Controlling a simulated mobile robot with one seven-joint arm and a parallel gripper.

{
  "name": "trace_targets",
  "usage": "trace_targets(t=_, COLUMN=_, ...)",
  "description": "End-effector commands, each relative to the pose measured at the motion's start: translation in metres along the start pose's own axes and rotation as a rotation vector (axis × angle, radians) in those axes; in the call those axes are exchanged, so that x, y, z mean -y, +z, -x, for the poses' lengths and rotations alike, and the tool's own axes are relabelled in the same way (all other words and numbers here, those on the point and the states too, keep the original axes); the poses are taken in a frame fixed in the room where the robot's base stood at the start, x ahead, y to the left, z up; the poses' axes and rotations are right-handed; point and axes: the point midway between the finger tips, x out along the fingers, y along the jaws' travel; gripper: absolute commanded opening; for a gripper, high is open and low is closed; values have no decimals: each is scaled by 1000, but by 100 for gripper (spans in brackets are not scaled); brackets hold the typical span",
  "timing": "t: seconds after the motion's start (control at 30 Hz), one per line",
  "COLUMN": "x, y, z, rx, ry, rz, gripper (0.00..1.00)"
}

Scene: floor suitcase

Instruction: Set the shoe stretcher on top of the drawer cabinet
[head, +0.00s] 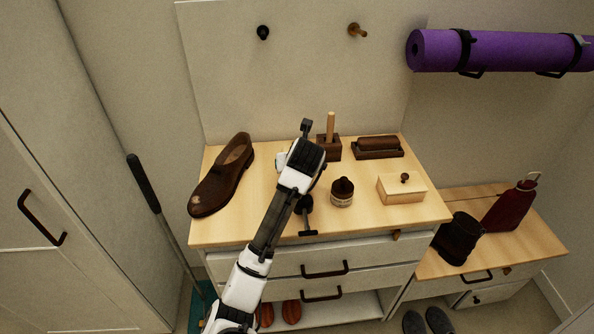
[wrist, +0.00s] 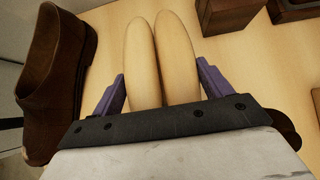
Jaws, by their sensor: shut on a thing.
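The shoe stretcher (wrist: 145,60), two pale wooden rounded halves side by side, lies between the purple fingers of my gripper (wrist: 162,85) in the wrist view. The gripper is shut on it. In the head view my gripper (head: 303,158) is over the top of the drawer cabinet (head: 265,210), and it hides the wooden halves. A dark T-shaped bar (head: 307,232) shows below it at the cabinet's front edge, perhaps the stretcher's handle. I cannot tell whether the stretcher touches the top.
On the cabinet top, a brown shoe (head: 222,177) stands left, a brush holder (head: 328,147) and a dark brush (head: 378,147) behind, a jar (head: 342,192) and a wooden box (head: 402,188) right. Bare wood lies between shoe and gripper. A lower bench (head: 510,240) adjoins right.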

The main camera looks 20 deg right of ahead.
Motion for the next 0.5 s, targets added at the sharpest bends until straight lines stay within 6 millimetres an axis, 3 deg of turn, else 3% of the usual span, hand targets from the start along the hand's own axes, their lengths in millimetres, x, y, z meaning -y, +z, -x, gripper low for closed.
trace_targets(t=0.2, x=-1, y=-19, z=-19, rx=-1, ry=1, rz=3, gripper=38)
trace_targets(t=0.5, x=-1, y=-20, z=-21, rx=1, ry=1, rz=1, gripper=38)
